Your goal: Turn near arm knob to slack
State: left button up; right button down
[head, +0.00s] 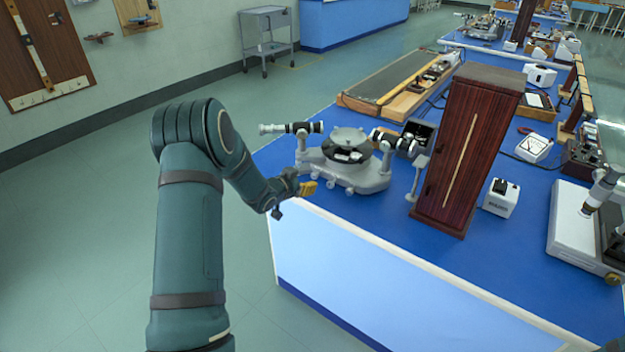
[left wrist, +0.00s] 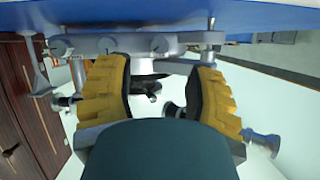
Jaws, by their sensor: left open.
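The grey spectrometer (head: 368,180) stands near the corner of the blue bench, with a round dark-topped table in its middle and a telescope tube on each side. My left gripper (head: 300,188) is at its near left side, by the base. In the left wrist view my left gripper (left wrist: 162,95) has its two yellow-padded fingers apart, with nothing clearly between them. The spectrometer base (left wrist: 130,42) crosses beyond the fingertips there and carries several round grey knobs, one (left wrist: 160,45) between the fingertips. I cannot tell which is the near arm knob. My right gripper is out of view.
A tall dark wooden cabinet (head: 470,150) stands right of the spectrometer, with a small white box (head: 500,198) beside it. A long wooden tray (head: 400,82) lies behind. The bench's white front edge (head: 400,258) is close below. Floor at left is clear.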

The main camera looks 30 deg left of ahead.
aim_at(313, 176)
pick_arm(q)
jog(key=x, duration=0.6)
jog(key=shift+b, duration=0.4)
grip_shut()
